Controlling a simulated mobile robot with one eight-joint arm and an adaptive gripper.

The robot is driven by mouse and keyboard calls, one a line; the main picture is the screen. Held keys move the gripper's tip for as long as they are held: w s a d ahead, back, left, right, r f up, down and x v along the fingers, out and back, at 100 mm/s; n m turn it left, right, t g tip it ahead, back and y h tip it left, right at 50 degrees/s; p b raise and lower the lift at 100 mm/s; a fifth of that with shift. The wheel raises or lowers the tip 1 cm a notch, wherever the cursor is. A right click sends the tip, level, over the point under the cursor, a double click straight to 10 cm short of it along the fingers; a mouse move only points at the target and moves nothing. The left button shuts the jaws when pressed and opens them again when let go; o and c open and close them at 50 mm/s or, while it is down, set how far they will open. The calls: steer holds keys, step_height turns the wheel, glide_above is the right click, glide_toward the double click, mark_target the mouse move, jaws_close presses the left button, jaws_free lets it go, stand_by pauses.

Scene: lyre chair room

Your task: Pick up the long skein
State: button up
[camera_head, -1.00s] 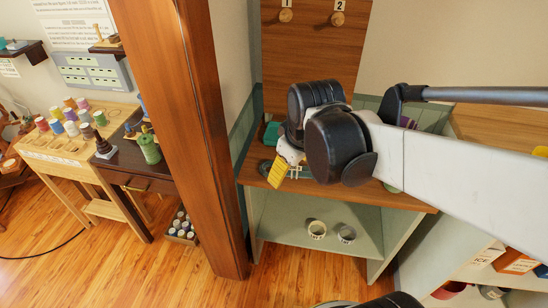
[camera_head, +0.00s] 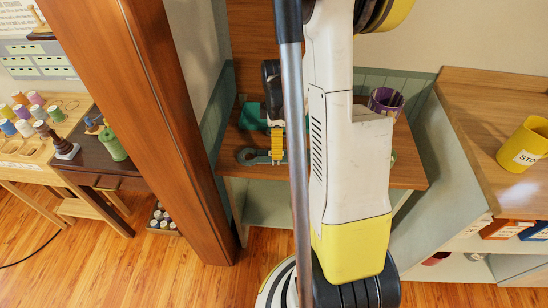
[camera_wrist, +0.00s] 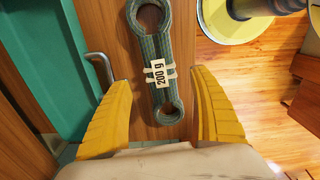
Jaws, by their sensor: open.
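The long skein (camera_wrist: 155,55) is a grey-green twisted hank with a loop at each end and a white "200 g" label. In the wrist view it lies lengthwise on the wooden top, its near loop between my fingers in the picture. In the head view it shows partly (camera_head: 247,156) on the wooden counter (camera_head: 233,137), beside and behind my gripper (camera_head: 277,158). My gripper (camera_wrist: 163,80) has yellow fingers spread apart on either side of the skein, with nothing held. I cannot tell how high the fingertips are above the wood.
A teal tray (camera_wrist: 50,60) lies left of the skein, with a grey metal handle (camera_wrist: 99,67) nearby. A purple pot (camera_head: 385,102) stands at the counter's right, and a yellow mug (camera_head: 525,145) on the right cabinet. A wooden post (camera_head: 165,120) rises on the left.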

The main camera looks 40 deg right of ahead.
step_height(320, 180, down, 6)
steer(key=b, duration=0.3)
steer(key=shift+r, duration=0.3)
steer(key=shift+a, duration=0.1)
steer(key=c, duration=1.3)
